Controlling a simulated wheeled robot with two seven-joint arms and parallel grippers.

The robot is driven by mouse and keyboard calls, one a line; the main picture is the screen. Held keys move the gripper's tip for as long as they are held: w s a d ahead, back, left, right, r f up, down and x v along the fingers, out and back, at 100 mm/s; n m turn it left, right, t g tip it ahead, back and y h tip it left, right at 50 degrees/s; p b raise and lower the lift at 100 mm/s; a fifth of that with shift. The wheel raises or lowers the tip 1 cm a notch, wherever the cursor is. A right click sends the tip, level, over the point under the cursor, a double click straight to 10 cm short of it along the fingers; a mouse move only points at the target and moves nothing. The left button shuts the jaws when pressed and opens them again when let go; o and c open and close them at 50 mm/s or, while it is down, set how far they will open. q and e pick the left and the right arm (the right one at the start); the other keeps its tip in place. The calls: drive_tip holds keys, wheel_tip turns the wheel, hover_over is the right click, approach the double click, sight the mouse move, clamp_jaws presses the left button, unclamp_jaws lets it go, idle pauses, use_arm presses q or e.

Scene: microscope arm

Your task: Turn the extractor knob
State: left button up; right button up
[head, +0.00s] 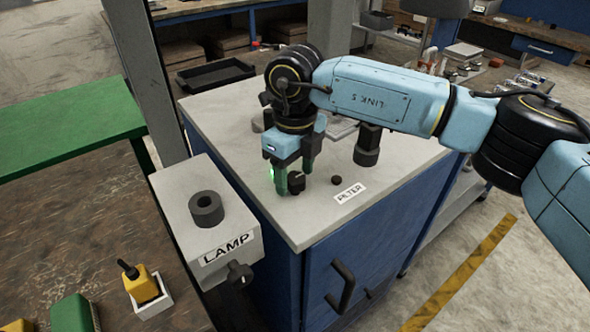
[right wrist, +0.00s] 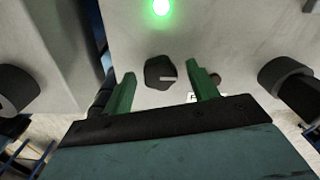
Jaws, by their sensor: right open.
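A dark round knob (head: 298,184) with a light pointer line sits on the pale top of the blue cabinet (head: 340,262). It also shows in the right wrist view (right wrist: 157,72), between the two green fingers. No extractor label is readable beside it. My right gripper (head: 294,178) points down at the knob, with one finger on each side of it. The jaws are open, and a gap shows on both sides of the knob in the right wrist view. A green light (right wrist: 161,7) glows on the top near the knob. My left gripper is not in view.
A small black button (head: 336,180) and a label reading FILTER (head: 349,193) lie right of the knob. A dark cylinder (head: 366,152) stands behind them. A grey LAMP box (head: 177,197) with a black ring stands at the left. The cabinet top's front right is clear.

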sight(295, 177)
wheel_tip(295, 177, up, 13)
drive_tip(key=shift+r+p, duration=0.2)
drive_tip(key=shift+p, duration=0.2)
idle(0.4)
